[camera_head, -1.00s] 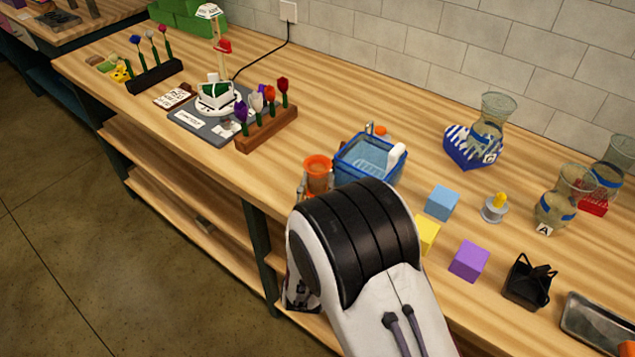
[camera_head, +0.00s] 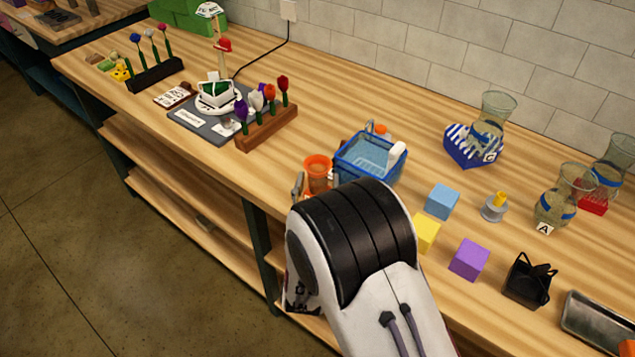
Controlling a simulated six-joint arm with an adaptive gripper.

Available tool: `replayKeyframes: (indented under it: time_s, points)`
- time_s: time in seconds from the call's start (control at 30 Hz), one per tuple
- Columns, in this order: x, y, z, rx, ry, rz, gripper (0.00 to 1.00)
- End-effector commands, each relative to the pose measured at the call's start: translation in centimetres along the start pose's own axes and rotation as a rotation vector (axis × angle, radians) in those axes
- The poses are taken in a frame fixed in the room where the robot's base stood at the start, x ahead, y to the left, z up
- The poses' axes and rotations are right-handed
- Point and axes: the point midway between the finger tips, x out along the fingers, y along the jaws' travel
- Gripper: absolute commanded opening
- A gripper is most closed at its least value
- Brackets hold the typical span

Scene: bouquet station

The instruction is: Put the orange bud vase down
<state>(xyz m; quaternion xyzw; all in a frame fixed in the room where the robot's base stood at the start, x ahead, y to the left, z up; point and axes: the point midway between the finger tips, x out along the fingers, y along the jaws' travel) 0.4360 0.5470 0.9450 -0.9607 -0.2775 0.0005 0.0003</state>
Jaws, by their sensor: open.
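The orange bud vase (camera_head: 317,170) stands near the front edge of the wooden bench, left of the blue basket. Its flared rim and upper body show; its lower part is hidden behind my arm, so I cannot see its base meet the bench. My gripper (camera_head: 315,188) is open around the vase, with one grey finger showing just left of it. The other finger is mostly hidden by my wrist. I cannot tell whether either finger touches the vase.
The blue basket (camera_head: 345,165) stands close on the vase's right. A blue cube (camera_head: 442,201), yellow cube (camera_head: 426,234) and purple cube (camera_head: 469,260) lie further right. A wooden flower rack (camera_head: 268,130) stands to the left, with bare bench between it and the vase.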

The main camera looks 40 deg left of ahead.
Motion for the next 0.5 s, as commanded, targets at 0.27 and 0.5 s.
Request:
replayKeyframes:
  time_s: [0.27, 0.5]
  points:
    - [-2.4, -0.2, 0.0, -0.002, 0.0, -0.002, 0.46]
    - [-5.3, -0.4, 0.0, -0.002, 0.0, -0.002, 0.46]
